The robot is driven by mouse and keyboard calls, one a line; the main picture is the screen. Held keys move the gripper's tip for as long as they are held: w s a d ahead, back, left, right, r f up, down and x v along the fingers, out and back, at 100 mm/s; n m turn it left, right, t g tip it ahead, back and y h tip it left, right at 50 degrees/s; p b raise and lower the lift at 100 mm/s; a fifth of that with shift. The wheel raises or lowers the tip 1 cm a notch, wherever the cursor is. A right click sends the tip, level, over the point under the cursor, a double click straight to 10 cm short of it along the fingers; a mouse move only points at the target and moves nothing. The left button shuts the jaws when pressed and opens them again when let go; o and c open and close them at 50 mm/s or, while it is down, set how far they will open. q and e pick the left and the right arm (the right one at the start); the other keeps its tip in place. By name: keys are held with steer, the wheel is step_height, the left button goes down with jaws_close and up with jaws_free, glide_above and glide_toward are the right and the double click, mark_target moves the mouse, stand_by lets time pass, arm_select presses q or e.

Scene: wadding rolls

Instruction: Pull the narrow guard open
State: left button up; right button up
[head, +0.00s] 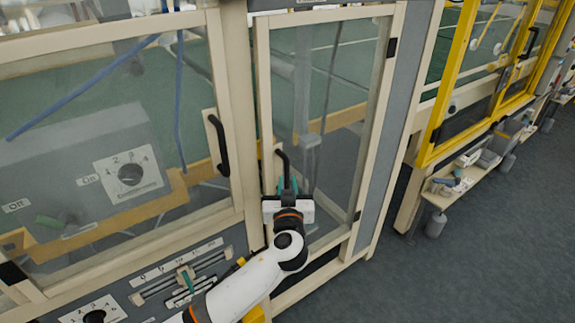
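The narrow guard (381,125) is a tall clear panel in a cream frame, at the middle of the head view. It appears to sit in its opening, with dark hinges along its right side. Its black handle (283,160) is on the left upright of the frame. My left gripper (287,186) is at the lower part of this handle, with teal fingertips on either side of it. Whether the fingers press on the handle is too small to tell. The gripper body hides the handle's lower end. My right gripper is not in view.
A wider guard (232,120) with its own black handle (218,145) stands just left. A control panel with slots and dials (180,280) lies below it. A yellow-framed machine (440,90) and a small shelf (455,185) are at right. Grey floor (450,270) is clear at lower right.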

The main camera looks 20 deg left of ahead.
mark_target(287, 171)
arm_select(q)
steer(key=p+x, duration=0.1)
steer(key=x, duration=0.6)
steer(key=shift+s, duration=0.1)
jaws_close()
